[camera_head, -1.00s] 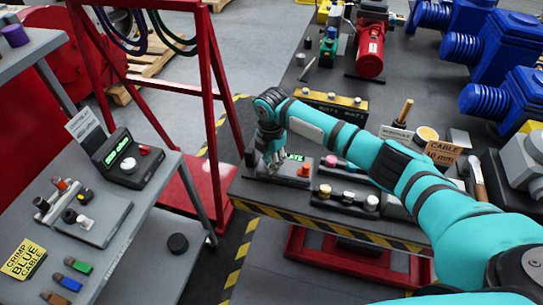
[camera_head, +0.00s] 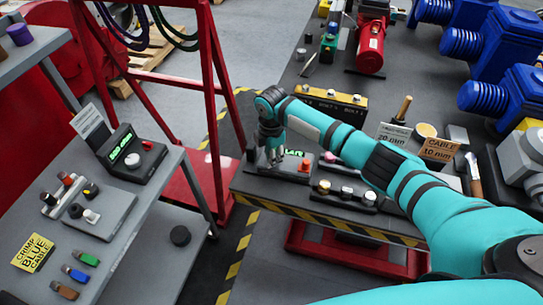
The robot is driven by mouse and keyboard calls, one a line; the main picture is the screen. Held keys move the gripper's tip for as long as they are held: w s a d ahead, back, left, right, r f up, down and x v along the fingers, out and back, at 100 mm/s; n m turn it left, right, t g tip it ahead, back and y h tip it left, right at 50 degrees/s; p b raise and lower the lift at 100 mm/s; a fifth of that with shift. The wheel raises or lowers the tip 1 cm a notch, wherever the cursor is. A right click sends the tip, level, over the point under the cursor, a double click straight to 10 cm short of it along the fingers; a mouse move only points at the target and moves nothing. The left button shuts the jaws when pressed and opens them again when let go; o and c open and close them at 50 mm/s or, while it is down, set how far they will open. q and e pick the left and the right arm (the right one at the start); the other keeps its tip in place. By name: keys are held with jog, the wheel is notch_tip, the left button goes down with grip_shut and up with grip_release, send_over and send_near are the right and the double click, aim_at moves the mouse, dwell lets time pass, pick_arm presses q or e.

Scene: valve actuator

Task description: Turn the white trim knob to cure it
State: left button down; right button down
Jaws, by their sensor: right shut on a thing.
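A dark grey control box (camera_head: 284,170) with a green lit display (camera_head: 295,153) and a red button (camera_head: 305,165) sits at the near left corner of the dark workbench. My right gripper (camera_head: 274,160) points down over the left part of this box, its fingers shut on a small part there. Fingers hide that part, so I cannot see its colour; it sits where the white knob (camera_head: 132,160) is on the similar box (camera_head: 140,170) at the left. My right arm reaches in from the lower right. My left gripper is not in view.
Just right of the gripped box is a strip with several knobs (camera_head: 345,194). A red frame (camera_head: 214,130) rises left of the bench. A grey side table (camera_head: 165,205) holds fittings and coloured plugs.

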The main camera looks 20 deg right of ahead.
jog(key=c, duration=1.3)
grip_release()
jog(key=shift+c, duration=0.2)
jog(key=shift+r, duration=0.1)
notch_tip(320, 180, up, 12)
